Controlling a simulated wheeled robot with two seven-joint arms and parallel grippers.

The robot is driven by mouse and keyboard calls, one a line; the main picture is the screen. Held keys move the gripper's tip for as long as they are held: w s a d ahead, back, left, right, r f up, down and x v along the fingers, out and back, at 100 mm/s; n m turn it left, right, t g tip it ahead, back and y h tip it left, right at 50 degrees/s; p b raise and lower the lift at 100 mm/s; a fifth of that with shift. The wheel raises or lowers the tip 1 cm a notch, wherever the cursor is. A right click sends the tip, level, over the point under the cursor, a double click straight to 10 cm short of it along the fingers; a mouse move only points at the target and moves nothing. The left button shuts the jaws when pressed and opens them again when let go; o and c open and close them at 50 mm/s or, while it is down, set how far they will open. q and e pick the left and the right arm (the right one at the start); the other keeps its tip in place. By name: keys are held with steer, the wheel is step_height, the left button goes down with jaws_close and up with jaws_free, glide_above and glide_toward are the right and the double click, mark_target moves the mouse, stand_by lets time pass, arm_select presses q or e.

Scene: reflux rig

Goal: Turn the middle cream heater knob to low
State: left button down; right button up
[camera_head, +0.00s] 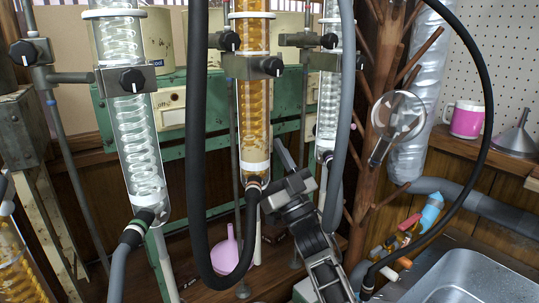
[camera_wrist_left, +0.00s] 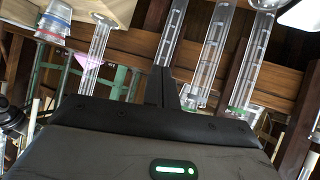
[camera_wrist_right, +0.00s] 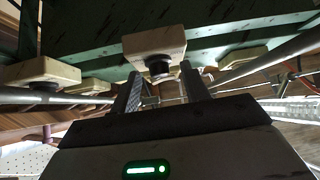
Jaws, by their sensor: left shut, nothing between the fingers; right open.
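The middle cream heater box (camera_wrist_right: 154,44) shows in the right wrist view, below a green panel. Its dark round knob (camera_wrist_right: 160,69) points toward my right gripper (camera_wrist_right: 162,82). The gripper's two fingers are open, one on each side of the knob in the picture; I see no clear contact. The knob's setting cannot be read. In the head view one gripper (camera_head: 279,172) is at the centre, by the foot of the amber condenser, and the knob cannot be made out. My left gripper (camera_wrist_left: 165,80) is shut and empty in the left wrist view, away from the heaters.
More cream boxes stand to the left (camera_wrist_right: 40,74) and right (camera_wrist_right: 243,58) of the middle one. Grey rods run on both sides. In the head view, glass condensers (camera_head: 137,150), a black hose (camera_head: 197,150) and a wooden branched stand (camera_head: 383,120) crowd the space.

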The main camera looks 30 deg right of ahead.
steer(key=c, duration=1)
steer(key=shift+d+n+g+y, duration=0.1)
steer(key=shift+n+g+y, duration=0.3)
steer(key=shift+n+y, duration=1.25)
steer(key=o, duration=1)
steer(key=shift+m+h, duration=0.35)
steer(key=shift+h, duration=0.2)
